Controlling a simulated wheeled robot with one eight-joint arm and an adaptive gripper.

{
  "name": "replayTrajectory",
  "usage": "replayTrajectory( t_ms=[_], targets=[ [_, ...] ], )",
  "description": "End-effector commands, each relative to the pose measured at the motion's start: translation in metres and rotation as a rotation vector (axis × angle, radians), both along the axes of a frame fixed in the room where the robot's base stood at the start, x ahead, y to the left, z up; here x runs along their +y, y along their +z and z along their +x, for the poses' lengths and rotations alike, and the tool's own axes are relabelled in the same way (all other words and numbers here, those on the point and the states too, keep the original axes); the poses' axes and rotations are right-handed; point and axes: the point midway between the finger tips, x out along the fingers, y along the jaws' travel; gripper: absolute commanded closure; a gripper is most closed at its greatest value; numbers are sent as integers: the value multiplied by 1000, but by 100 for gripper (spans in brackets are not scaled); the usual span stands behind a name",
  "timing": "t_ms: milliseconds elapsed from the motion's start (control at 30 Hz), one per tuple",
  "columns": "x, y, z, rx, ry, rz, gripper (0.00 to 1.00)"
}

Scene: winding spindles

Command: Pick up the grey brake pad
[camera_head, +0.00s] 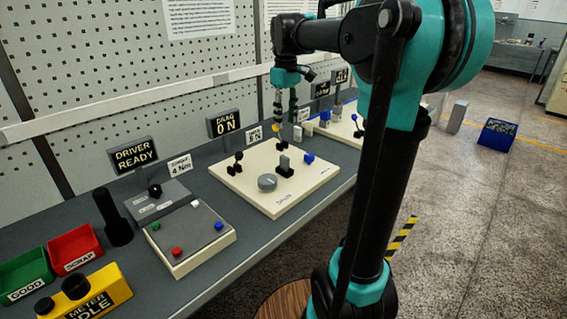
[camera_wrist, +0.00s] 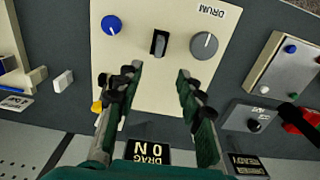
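A small grey upright block in a black holder (camera_head: 285,163), which looks like the brake pad, stands on the cream drum board (camera_head: 240,180). In the wrist view the block (camera_wrist: 160,43) lies beyond and between my fingertips, not touching them. My gripper (camera_head: 279,138) points down above the back part of the board. In the wrist view my gripper (camera_wrist: 159,75) is open and empty, its two fingers well apart. A round grey drum knob (camera_head: 267,182) sits left of the block, and a blue knob (camera_head: 309,158) sits to its right.
A black lever (camera_head: 236,163) stands on the board's left. A DRAG ON sign (camera_head: 225,123) stands behind. A button box (camera_head: 190,238), red scrap bin (camera_head: 75,248), green good bin (camera_head: 25,275) and yellow meter (camera_head: 90,293) are further left. Another cream board lies right.

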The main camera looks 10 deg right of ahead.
Motion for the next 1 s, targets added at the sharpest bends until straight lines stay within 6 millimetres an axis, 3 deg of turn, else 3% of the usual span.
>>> replayTrajectory(
  t_ms=[500, 833, 1000],
  targets=[
    [0, -98, 0, -1, -2, 0, 62],
    [1, -123, 1, -1, -2, 0, 62],
    [2, -148, 5, -1, -2, 0, 62]
  ],
)
